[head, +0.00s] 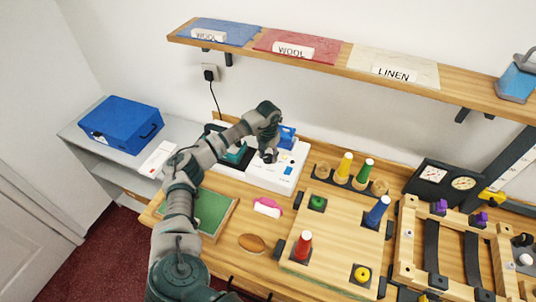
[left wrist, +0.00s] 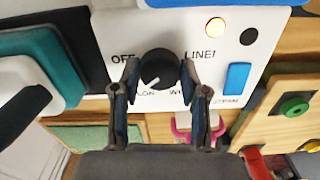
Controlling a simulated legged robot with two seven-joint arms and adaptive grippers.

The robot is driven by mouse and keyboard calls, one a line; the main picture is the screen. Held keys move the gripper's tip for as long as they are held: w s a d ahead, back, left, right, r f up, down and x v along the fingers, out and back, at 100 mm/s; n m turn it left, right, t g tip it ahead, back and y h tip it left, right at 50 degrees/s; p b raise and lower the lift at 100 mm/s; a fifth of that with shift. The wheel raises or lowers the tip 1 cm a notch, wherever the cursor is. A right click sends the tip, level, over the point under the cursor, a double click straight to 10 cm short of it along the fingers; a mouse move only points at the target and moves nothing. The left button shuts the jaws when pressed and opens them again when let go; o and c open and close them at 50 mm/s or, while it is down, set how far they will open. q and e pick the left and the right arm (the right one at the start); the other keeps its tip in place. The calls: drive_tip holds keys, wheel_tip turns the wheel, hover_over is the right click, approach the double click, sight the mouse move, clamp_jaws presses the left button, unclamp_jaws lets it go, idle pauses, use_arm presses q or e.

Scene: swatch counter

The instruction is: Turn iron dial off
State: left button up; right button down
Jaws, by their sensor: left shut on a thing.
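The iron's dial (left wrist: 158,68) is a round black knob on a white panel (left wrist: 110,22), with OFF at its upper left and LINEN at its upper right. Its pale mark appears to point down and left, towards a partly hidden label. My left gripper (left wrist: 160,80) has a finger on each side of the dial and is shut on it. In the head view my left gripper (head: 268,156) is over the white panel (head: 270,182) and hides the dial. The teal iron (left wrist: 38,55) is left of the dial. My right gripper is out of view.
A blue case (head: 120,122) stands on the grey shelf at left. Coloured pegs (head: 377,211) stand on boards at right. A brown oval (head: 252,243) and a pink-and-white item (head: 267,207) lie in front. A shelf with cloth swatches (head: 290,45) runs above.

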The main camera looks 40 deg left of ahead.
use_arm(q)
drive_tip(key=m, duration=0.3)
drive_tip(key=shift+m, duration=0.4)
drive_tip(key=m, duration=0.3)
drive_tip(key=shift+f+m+p, duration=0.1)
drive_tip(key=shift+m+p, duration=0.2)
drive_tip(key=shift+p, duration=0.1)
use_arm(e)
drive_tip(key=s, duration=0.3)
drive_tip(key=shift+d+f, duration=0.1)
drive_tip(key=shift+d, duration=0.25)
use_arm(q)
drive_tip(key=shift+m, duration=0.3)
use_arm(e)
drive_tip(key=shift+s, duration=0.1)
use_arm(q)
drive_tip(key=o, duration=1.1)
drive_tip(key=shift+a, duration=0.1)
drive_tip(key=shift+o, duration=0.2)
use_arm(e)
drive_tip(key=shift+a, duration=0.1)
